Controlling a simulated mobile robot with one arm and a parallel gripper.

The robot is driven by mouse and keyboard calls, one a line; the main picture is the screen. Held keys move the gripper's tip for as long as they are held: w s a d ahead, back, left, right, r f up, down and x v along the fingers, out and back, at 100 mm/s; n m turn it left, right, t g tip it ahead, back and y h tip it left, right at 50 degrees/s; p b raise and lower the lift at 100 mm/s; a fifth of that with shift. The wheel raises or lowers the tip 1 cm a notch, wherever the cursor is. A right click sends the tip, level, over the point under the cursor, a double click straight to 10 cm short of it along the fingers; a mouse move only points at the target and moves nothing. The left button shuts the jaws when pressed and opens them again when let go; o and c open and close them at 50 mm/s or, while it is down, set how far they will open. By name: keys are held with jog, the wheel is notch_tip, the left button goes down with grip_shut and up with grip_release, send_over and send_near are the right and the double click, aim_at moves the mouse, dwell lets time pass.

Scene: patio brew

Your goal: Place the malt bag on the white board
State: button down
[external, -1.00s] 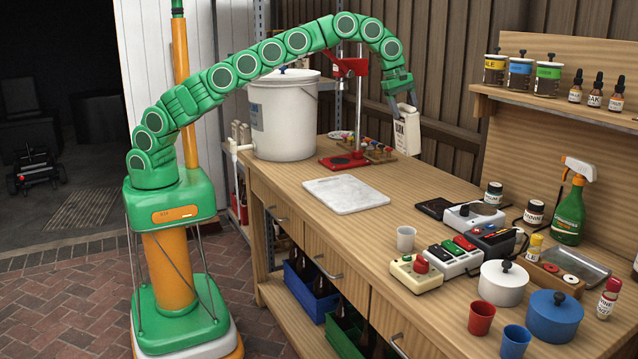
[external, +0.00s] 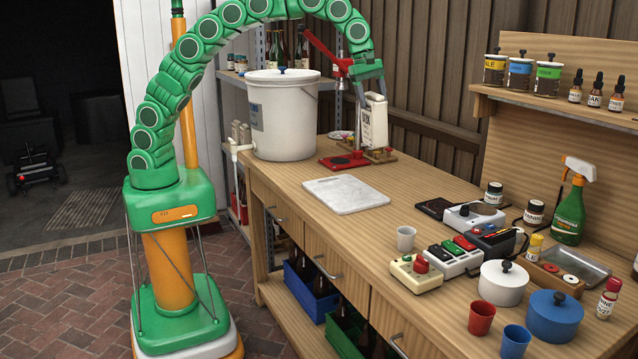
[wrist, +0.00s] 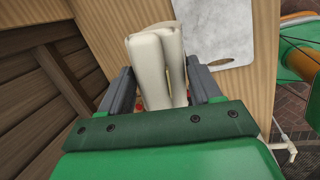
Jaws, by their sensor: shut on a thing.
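The malt bag (external: 374,121) is a pale upright bag with dark print on its front. My gripper (external: 371,88) is shut on its upper part and holds it above the back of the bench, by the red capping stand. In the wrist view the bag (wrist: 158,70) sits between the two grey fingers of my gripper (wrist: 163,92). The white board (external: 346,194) lies flat and bare on the bench, in front of the bag and lower left of it. Part of the board (wrist: 215,30) shows beyond the bag in the wrist view.
The red stand (external: 343,160) and a wooden holder with small coloured items (external: 380,154) are close below the bag. A large white bucket (external: 283,115) stands left of it. A clear cup (external: 405,238) and a cream switch box (external: 416,272) stand right of the board.

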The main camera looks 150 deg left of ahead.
jog(key=s+d+n, duration=0.1)
jog(key=s+d, duration=0.2)
jog(key=d, duration=0.3)
jog(key=s+d+f, duration=0.1)
jog(key=s+d, duration=0.2)
jog(key=d, duration=0.4)
jog(key=s+d+n, duration=0.1)
jog(key=s+d, duration=0.3)
jog(key=d, duration=0.2)
jog(key=w+a+f, duration=0.8)
jog(key=a+f, duration=0.2)
jog(key=f, duration=0.3)
jog(key=shift+w+a+g+h, duration=0.25)
jog(key=shift+w+g+h, duration=0.05)
jog(key=shift+w+h, duration=0.1)
jog(key=shift+f, duration=0.15)
jog(key=shift+c, duration=1)
grip_release()
